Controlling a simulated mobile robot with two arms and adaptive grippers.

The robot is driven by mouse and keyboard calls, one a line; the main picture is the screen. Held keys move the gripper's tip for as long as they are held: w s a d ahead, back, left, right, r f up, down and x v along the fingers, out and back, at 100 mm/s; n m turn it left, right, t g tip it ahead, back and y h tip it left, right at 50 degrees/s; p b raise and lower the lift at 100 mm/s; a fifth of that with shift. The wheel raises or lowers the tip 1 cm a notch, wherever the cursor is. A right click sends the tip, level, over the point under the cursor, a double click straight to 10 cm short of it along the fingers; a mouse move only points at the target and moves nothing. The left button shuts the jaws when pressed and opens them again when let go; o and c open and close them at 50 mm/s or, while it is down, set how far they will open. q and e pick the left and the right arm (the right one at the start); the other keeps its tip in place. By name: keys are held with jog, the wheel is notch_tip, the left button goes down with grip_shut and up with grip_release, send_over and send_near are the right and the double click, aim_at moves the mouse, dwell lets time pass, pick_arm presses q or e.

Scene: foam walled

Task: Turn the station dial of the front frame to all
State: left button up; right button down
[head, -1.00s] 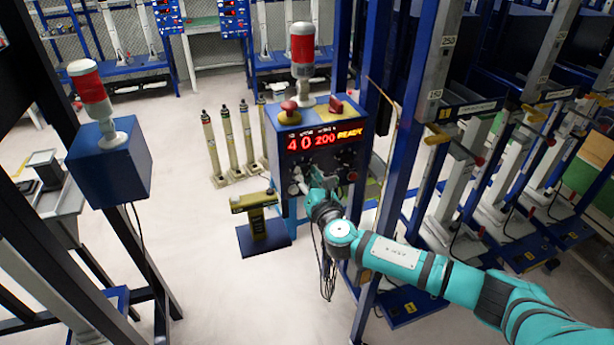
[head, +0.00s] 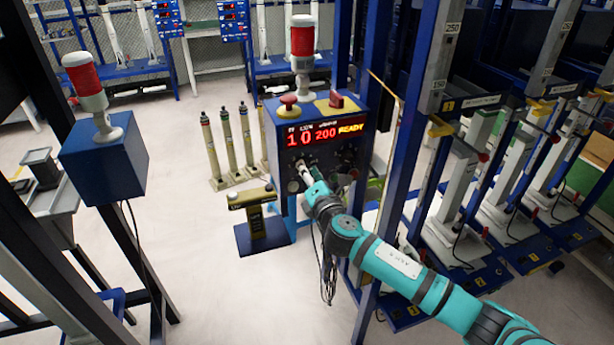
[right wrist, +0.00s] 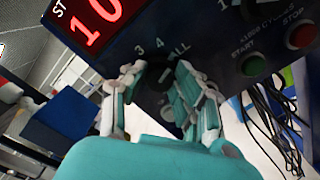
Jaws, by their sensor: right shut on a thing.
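The front frame's control box (head: 358,106) is blue, with a lit red and yellow display (head: 325,132) that reads 10, 200 and READY. My right gripper (head: 304,172) reaches the box's front from the right, below the display. In the right wrist view its fingers (right wrist: 162,74) are closed around the dark station dial (right wrist: 160,106), which they largely hide. The dial's pointer cannot be made out. My left gripper is not in view.
Green start (right wrist: 252,65) and red stop (right wrist: 301,36) buttons sit right of the dial. A red push button (head: 289,101) and a red-white lamp (head: 303,38) are on the box top. A blue frame post (head: 400,170) stands close right of the box.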

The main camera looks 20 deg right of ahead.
jog(key=shift+m, duration=0.9)
jog(key=c, duration=1)
grip_release()
jog(key=s, duration=1.2)
jog(key=shift+d, duration=0.25)
